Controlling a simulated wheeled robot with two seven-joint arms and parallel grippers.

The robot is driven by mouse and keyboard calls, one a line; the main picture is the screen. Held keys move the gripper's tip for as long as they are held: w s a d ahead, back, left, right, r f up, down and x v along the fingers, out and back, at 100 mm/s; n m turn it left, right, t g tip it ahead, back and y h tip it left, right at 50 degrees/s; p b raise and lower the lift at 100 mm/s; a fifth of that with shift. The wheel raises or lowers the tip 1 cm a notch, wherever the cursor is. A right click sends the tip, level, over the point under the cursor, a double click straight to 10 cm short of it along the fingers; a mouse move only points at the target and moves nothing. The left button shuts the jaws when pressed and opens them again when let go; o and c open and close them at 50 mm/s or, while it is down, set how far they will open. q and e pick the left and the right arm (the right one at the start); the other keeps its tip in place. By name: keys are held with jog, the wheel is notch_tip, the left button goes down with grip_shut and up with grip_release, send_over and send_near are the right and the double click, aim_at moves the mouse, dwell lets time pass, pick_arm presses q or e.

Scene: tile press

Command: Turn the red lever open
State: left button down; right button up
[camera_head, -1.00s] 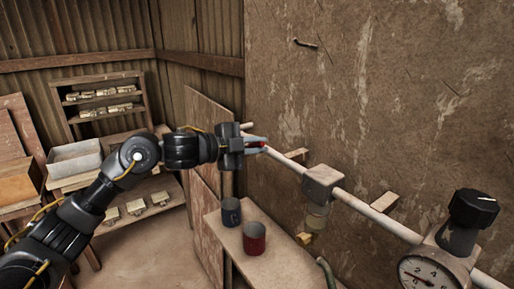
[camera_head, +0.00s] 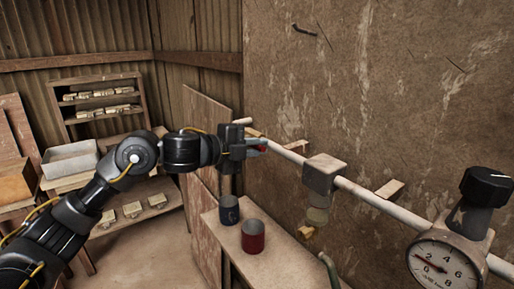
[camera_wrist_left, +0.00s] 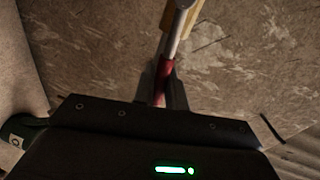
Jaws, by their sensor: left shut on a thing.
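The red lever (camera_head: 262,149) shows as a small red piece between the fingers of my left gripper (camera_head: 258,146), at the pipe on the wall. In the left wrist view the red lever (camera_wrist_left: 164,80) runs up between the dark fingers, and my left gripper (camera_wrist_left: 165,92) is shut on it. The fingers and wrist hide much of the lever and its joint. The white pipe (camera_head: 376,201) runs along the wall from the gripper to the lower right. My right gripper is not in view.
A grey box fitting (camera_head: 324,172) and a pressure gauge (camera_head: 442,264) with a black knob (camera_head: 486,187) sit on the pipe. Below, a dark blue cup (camera_head: 229,210) and a red cup (camera_head: 253,237) stand on a wooden bench (camera_head: 285,270). Shelves (camera_head: 100,100) stand at the back left.

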pick_arm(q)
jog(key=c, duration=1.5)
grip_release()
jog(key=b+v, duration=0.2)
jog(key=v, duration=0.8)
jog(key=shift+s+a+r+b, duration=0.1)
jog(key=shift+s+a+b, duration=0.15)
jog(key=shift+a+b, duration=0.05)
